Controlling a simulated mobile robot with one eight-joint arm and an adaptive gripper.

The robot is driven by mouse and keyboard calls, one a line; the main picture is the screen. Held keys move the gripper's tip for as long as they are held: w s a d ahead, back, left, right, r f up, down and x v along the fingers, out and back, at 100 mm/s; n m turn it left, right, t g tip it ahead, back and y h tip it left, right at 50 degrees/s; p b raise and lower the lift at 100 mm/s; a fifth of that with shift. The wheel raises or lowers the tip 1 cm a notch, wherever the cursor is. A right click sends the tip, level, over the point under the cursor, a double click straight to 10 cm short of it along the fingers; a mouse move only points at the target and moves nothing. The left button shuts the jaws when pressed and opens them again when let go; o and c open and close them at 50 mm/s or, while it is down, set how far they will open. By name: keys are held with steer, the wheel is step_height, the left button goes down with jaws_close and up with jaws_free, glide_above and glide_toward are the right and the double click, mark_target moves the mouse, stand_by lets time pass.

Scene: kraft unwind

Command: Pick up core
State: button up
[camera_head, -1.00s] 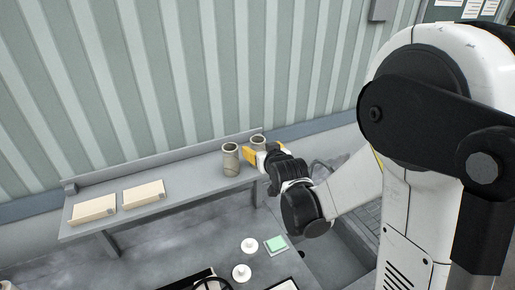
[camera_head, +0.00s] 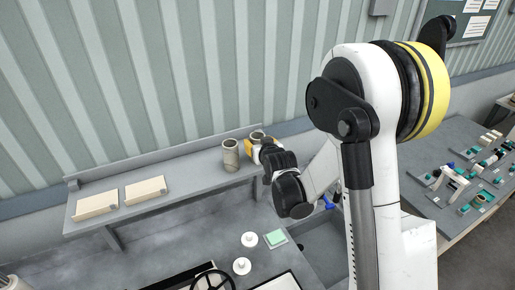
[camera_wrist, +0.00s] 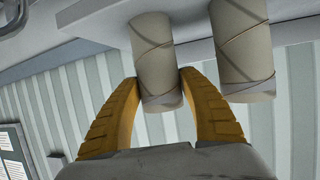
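Two brown-grey cardboard cores stand side by side at the right end of the grey shelf (camera_head: 185,181). The left core (camera_head: 230,158) is clear of my gripper in the head view and shows at the right of the wrist view (camera_wrist: 242,50). The other core (camera_head: 257,134) is partly hidden behind my gripper (camera_head: 250,147). In the wrist view that core (camera_wrist: 156,55) is between the two yellow fingers of my gripper (camera_wrist: 158,76). The fingertips lie close along its two sides; whether they press on it cannot be told.
Two pale boxes lie on the shelf, one at the far left (camera_head: 96,204) and one beside it (camera_head: 145,191). Below stand two white round pieces (camera_head: 249,239) and a green pad (camera_head: 275,238). A workbench with small parts (camera_head: 470,175) is at the right.

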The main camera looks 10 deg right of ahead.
steer(key=c, duration=0.5)
